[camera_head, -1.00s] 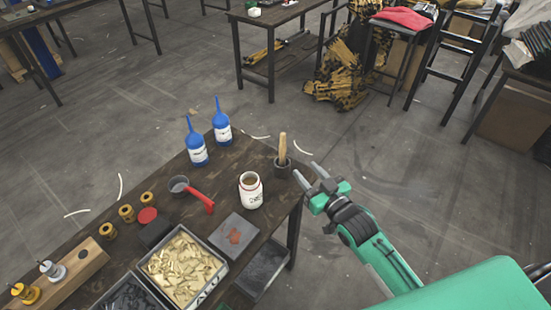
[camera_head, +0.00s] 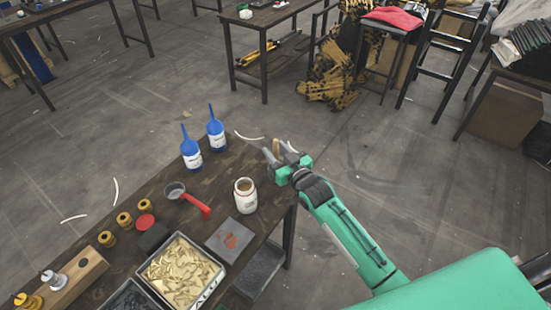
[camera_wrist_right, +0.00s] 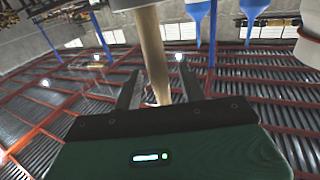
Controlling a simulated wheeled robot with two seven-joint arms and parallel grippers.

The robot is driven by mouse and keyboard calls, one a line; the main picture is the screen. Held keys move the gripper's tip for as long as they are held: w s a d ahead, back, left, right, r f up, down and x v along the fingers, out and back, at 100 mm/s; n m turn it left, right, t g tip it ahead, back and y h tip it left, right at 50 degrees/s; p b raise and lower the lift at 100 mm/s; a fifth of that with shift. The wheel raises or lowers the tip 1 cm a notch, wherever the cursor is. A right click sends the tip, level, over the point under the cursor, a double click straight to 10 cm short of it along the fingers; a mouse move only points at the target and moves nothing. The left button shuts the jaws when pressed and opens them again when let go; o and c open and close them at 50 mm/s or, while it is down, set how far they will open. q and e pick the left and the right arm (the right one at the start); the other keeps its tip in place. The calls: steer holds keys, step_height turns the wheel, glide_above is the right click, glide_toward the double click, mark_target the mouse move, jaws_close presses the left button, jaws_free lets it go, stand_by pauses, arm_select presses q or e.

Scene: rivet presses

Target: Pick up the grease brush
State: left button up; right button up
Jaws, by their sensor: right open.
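The grease brush's pale wooden handle (camera_head: 276,146) stands upright at the far right corner of the workbench. My right gripper (camera_head: 275,152) is around it, one finger on each side, and hides the brush's lower part and its dark cup in the head view. In the right wrist view the handle (camera_wrist_right: 151,55) comes down from the top edge between the spread fingers of my right gripper (camera_wrist_right: 158,88). The fingers are open, with gaps showing beside the handle. The bristles are not seen. My left gripper is out of view.
A white jar (camera_head: 245,196) stands close to the gripper. Two blue bottles (camera_head: 191,150) (camera_head: 216,130) stand along the far edge. Open floor lies right of the bench.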

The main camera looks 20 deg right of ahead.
steer(key=shift+w, duration=0.3)
steer(key=shift+c, duration=0.2)
jaws_close()
